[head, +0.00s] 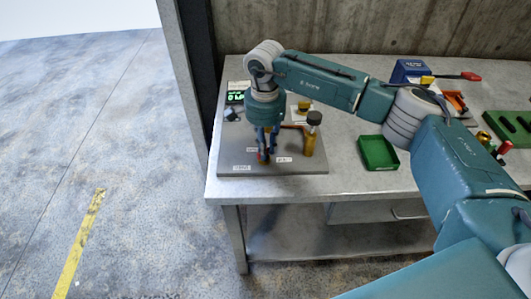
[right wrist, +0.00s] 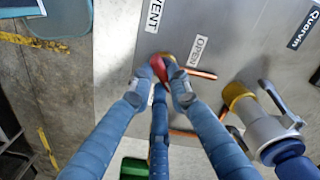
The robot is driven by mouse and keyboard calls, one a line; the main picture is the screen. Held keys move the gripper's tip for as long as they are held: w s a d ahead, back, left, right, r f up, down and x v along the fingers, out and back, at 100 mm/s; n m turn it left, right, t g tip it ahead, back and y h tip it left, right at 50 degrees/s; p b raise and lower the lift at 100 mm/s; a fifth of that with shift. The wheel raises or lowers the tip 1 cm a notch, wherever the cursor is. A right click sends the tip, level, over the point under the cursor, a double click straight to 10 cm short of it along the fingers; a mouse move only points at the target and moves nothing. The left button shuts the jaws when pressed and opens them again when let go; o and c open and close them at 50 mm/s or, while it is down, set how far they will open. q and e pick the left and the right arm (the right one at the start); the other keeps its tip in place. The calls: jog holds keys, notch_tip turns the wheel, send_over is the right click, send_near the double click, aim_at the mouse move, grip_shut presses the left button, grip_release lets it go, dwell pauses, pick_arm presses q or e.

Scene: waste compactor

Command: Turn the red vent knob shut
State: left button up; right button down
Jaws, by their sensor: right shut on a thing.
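The red vent knob (right wrist: 158,66) shows between my right gripper's fingertips (right wrist: 167,82) in the right wrist view. It sits on a grey panel (right wrist: 250,45) near a VENT label (right wrist: 154,15) and an OPEN label (right wrist: 198,50). My right gripper (head: 263,155) is shut on the knob, its fingers pointing down at the panel in the head view. The fingers hide much of the knob, so I cannot tell its exact angle. In the head view the panel (head: 235,160) lies at the bench's left end. My left gripper is not in view.
A brass cylinder with a black top (head: 312,135) stands just right of my right gripper. A green-lit display (head: 235,97) is at the panel's back left. An open green tray (head: 378,153) and a blue box (head: 410,70) are farther right on the bench (head: 345,180).

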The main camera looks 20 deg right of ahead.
jog(key=m+b, duration=0.2)
jog(key=m, duration=0.2)
jog(key=shift+a+m+b, duration=0.1)
jog(key=shift+m+b, duration=0.2)
jog(key=shift+b, duration=0.1)
jog(key=shift+m+b, duration=0.85)
jog(key=shift+m, duration=1.05)
jog(key=shift+r, duration=0.1)
jog(key=c, duration=1.6)
grip_release()
jog(key=shift+a, duration=0.1)
jog(key=shift+c, duration=0.2)
notch_tip(320, 180, up, 12)
